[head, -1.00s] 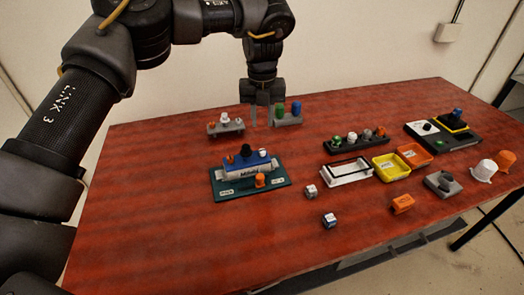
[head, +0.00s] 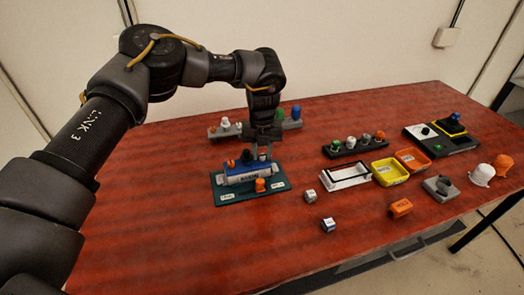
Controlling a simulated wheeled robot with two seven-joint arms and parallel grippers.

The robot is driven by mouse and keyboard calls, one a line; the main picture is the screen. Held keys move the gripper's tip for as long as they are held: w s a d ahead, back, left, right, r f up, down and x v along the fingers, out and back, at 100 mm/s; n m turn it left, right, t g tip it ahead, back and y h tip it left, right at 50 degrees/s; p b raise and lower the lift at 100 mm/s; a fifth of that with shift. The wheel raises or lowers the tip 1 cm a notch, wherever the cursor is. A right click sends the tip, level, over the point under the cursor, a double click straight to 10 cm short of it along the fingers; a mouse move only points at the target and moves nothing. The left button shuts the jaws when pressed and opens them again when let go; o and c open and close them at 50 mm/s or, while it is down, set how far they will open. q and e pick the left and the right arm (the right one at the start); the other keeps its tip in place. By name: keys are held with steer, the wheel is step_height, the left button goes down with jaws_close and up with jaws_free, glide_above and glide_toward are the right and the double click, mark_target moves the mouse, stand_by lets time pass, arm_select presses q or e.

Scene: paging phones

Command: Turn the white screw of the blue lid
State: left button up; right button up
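The blue lid (head: 240,170) sits on a white body on a dark green plate (head: 228,193) at the left middle of the table. The lid carries an orange knob (head: 231,163), a black knob (head: 246,156) and, at its right end, the white screw (head: 262,156), now mostly hidden by the gripper. My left gripper (head: 262,153) points down over the right end of the lid. Its fingers look apart, one on each side of the white screw; contact cannot be made out. My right gripper is not in view.
Grey racks with coloured knobs (head: 226,131) stand close behind the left gripper. An orange knob (head: 260,185) stands on the plate in front of the lid. Two small white cubes (head: 310,196) lie to the right. The table's left front is clear.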

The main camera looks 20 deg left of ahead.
arm_select(q)
steer(key=shift+c, duration=0.2)
jaws_close()
